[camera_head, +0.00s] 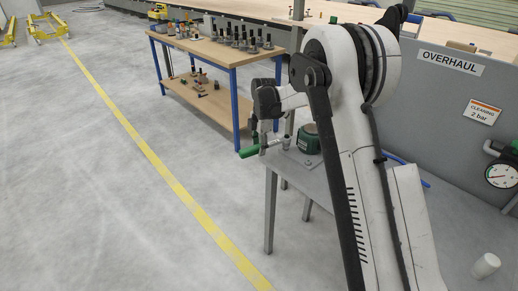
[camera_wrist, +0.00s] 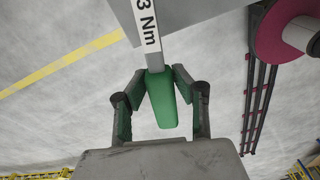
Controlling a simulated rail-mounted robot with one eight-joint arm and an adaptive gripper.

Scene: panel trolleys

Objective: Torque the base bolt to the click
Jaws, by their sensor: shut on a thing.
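My gripper (camera_wrist: 161,90) is shut on the green handle (camera_wrist: 163,104) of a torque wrench, with one finger on each side. The wrench's grey shaft bears a white label (camera_wrist: 148,22) of which "3 Nm" shows; its far end is out of the wrist view. In the head view the green handle (camera_head: 250,152) sticks out past the left edge of the grey bench (camera_head: 318,180), below my wrist. The shaft runs right towards a dark green round unit (camera_head: 308,142) on the bench. The base bolt cannot be made out, nor whether the wrench sits on it.
A grey panel with an "OVERHAUL" sign (camera_head: 450,62) and a pressure gauge (camera_head: 501,175) stands behind the bench. A white cylinder (camera_head: 486,265) is at the lower right. A blue-legged wooden table (camera_head: 215,50) holds several tools behind.

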